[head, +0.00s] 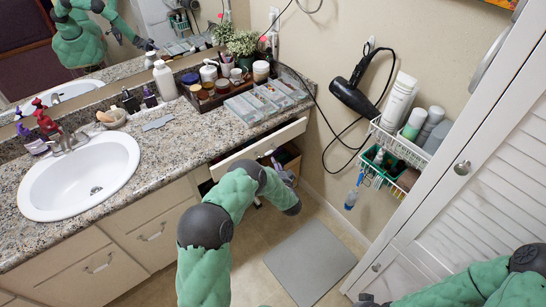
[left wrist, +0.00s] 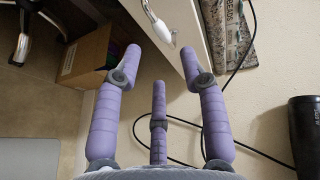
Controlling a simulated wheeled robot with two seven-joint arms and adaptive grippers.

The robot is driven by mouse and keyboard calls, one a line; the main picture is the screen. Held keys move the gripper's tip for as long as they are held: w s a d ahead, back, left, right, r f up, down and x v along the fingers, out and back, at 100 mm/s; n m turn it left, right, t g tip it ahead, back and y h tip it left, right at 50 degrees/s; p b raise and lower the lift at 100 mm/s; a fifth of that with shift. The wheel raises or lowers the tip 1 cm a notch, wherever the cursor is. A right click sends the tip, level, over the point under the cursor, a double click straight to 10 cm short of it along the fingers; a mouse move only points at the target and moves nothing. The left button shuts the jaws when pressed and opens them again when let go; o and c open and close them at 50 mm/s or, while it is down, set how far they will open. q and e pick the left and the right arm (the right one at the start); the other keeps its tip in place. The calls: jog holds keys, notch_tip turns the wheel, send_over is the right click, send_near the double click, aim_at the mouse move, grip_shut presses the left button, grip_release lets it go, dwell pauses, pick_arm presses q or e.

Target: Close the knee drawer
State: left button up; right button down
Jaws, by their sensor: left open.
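The knee drawer (head: 258,146) is a pale drawer front under the granite counter. Its front stands out from the cabinet, with a dark gap at its left end. In the left wrist view its white front (left wrist: 186,32) carries a silver handle (left wrist: 160,28). My left gripper (head: 284,174) is low in front of the drawer, partly hidden by my own arm. In the left wrist view its purple fingers (left wrist: 160,66) are spread and empty. One fingertip is close to the drawer front's lower edge; I cannot tell whether it touches. My right arm shows at lower right, without a clear gripper.
A cardboard box (left wrist: 86,58) stands under the counter. A grey mat (head: 310,262) lies on the floor. A wire rack (head: 385,160) and louvred door (head: 480,190) bound the right side.

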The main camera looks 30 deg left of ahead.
pick_arm(q)
jog(key=b, duration=0.3)
send_near(267, 149)
jog(key=x, duration=0.4)
jog(key=shift+w+a, duration=0.1)
jog(key=shift+a, duration=0.15)
jog(key=shift+w+a+b, duration=0.4)
jog(key=shift+w+a, duration=0.1)
jog(key=shift+w, duration=0.05)
grip_shut()
